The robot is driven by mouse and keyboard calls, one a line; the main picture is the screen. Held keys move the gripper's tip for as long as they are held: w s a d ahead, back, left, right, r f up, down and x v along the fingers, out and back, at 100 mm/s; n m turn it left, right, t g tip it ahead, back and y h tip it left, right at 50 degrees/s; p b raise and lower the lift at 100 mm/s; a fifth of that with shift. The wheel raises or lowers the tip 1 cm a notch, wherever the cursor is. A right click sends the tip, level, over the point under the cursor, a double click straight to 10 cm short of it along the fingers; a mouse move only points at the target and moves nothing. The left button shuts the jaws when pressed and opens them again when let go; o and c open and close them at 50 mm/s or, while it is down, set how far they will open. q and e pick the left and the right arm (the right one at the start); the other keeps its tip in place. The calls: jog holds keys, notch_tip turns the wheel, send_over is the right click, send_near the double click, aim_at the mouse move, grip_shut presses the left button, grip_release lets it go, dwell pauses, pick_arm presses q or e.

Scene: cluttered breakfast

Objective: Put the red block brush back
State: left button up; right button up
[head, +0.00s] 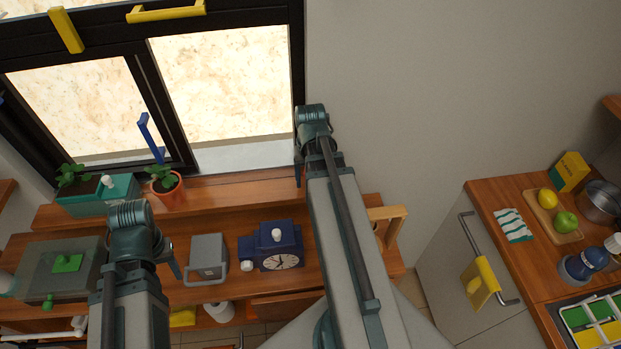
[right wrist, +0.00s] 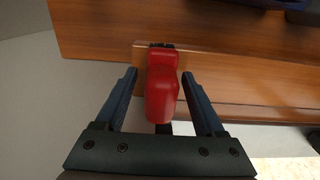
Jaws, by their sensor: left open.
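The red block brush (right wrist: 162,90) shows in the right wrist view, with a dark bristle edge at its far end. It lies between the two fingers of my right gripper (right wrist: 165,105), with a visible gap on each side. That gripper is open around it. In the head view the brush does not show; my right arm and gripper (head: 318,165) cover part of the shelf there. My left gripper (head: 145,255) is open over the wooden counter near the grey box, and I see nothing in it.
A potted plant (head: 168,194) and teal planter (head: 95,200) are by the window. A wooden frame (head: 397,213) stands right of my right arm.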

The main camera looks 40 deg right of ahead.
jog(key=shift+r, duration=0.1)
notch_tip(320, 180, up, 12)
jog(key=p, duration=1.2)
jog(key=shift+r, duration=0.15)
jog(key=shift+a, duration=0.15)
jog(key=s+a+n+h, duration=0.1)
jog(key=a+n, duration=0.8)
jog(key=a, duration=2.3)
jog(key=shift+s+n, duration=0.4)
jog(key=shift+s, duration=0.15)
